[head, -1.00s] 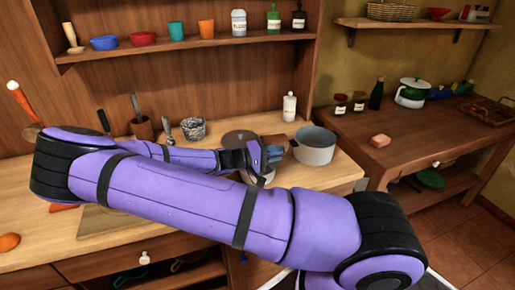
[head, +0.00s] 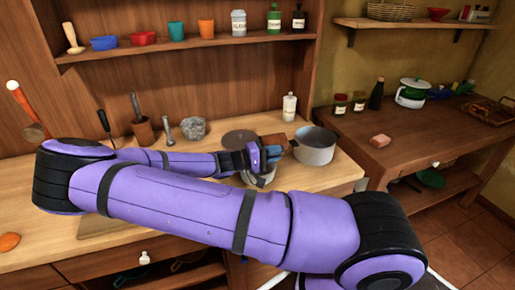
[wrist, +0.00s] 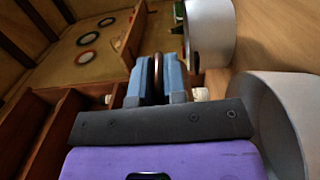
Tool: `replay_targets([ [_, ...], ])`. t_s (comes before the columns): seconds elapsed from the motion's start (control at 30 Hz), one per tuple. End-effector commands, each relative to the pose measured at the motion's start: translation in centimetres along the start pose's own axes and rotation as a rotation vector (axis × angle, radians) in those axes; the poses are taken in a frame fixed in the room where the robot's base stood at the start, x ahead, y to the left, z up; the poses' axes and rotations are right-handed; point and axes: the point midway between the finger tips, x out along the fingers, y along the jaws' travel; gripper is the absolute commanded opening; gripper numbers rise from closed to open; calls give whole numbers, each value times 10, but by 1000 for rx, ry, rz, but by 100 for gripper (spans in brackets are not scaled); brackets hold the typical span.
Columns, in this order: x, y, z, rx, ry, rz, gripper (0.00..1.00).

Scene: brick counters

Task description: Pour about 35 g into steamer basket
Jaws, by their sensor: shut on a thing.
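My gripper (head: 268,156) has blue fingers and is above the counter, left of a grey pot-like vessel (head: 314,150). In the wrist view, the fingers (wrist: 158,78) are shut on a thin, dark brown edge (wrist: 158,68). A brown thing (head: 276,142) shows just beyond the fingers in the head view; its shape and contents are mostly hidden. A second pale round vessel (head: 260,181) is under the gripper, partly covered by my arm. I cannot tell which vessel is the steamer basket. No pouring stream is visible.
A dark round disc (head: 239,138) lies behind the gripper. A white bottle (head: 289,107), a grey stone-like bowl (head: 192,129) and a brown utensil cup (head: 143,131) stand along the back. The right-hand counter (head: 420,135) is separate, with a pink block (head: 380,141).

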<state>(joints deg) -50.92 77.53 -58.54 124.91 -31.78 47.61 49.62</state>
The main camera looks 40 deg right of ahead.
Motion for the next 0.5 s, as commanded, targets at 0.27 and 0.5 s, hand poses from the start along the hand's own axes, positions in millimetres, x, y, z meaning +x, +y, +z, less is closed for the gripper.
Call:
replay_targets([
  [0.27,-1,1,0,0,0,19,0],
  [0.5,-1,1,0,0,0,36,0],
])
